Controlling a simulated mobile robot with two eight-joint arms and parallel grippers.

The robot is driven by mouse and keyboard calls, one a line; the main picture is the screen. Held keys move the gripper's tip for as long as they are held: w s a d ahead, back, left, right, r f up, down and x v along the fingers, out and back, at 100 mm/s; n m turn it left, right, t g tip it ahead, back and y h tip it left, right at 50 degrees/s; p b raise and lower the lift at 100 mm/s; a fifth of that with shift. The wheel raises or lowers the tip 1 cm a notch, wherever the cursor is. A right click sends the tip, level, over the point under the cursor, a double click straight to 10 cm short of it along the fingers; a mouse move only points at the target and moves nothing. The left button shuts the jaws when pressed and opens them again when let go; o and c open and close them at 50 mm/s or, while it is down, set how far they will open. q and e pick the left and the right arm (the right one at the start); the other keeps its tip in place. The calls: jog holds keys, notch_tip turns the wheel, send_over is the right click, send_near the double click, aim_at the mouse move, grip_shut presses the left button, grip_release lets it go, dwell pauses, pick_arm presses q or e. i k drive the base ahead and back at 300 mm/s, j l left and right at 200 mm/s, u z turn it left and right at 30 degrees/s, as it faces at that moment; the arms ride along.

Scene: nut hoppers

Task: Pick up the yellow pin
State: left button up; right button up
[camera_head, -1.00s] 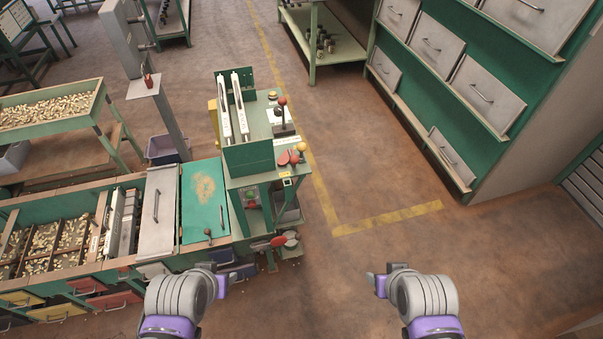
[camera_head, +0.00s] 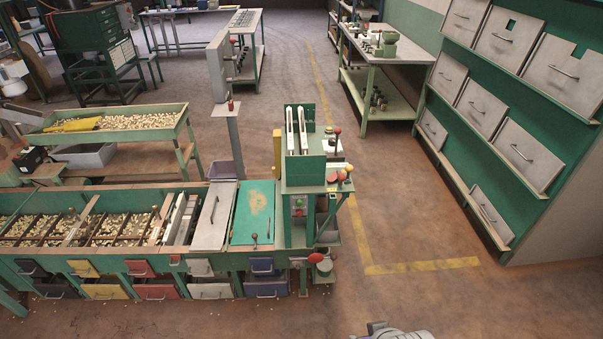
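I cannot pick out a yellow pin with certainty. A yellow upright bar (camera_head: 277,150) stands at that machine's left side. Only the top of my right gripper (camera_head: 378,327) shows at the bottom edge, far from the machine and over the floor. Its fingers are mostly cut off, so its opening cannot be told. My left gripper is out of view.
A long green hopper bench (camera_head: 110,250) with nuts and coloured drawers fills the left. A nut tray (camera_head: 150,112) stands behind it. A drawer cabinet (camera_head: 480,140) is at the right and a green table (camera_head: 385,60) at the back. Floor between bench and cabinet is clear.

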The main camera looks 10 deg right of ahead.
aim_at(349, 168)
jog(key=u, duration=1.8)
jog(key=l+u, duration=0.25)
jog(key=l, duration=0.2)
jog(key=k+l+u, duration=0.25)
jog(key=l, duration=0.15)
jog(key=k+l, duration=0.15)
jog(key=l, duration=0.4)
jog(key=k+l, duration=0.15)
jog(key=l, duration=0.35)
jog(key=k+l, duration=0.1)
jog(key=l, duration=0.45)
jog(key=k+l, duration=0.15)
jog(key=l, duration=0.35)
jog(key=k+l, duration=0.15)
jog(key=l, duration=0.4)
jog(key=k+l, duration=0.15)
jog(key=l, duration=0.4)
jog(key=k+l, duration=0.15)
jog(key=l, duration=0.35)
jog(key=k+l, duration=0.1)
jog(key=l, duration=0.45)
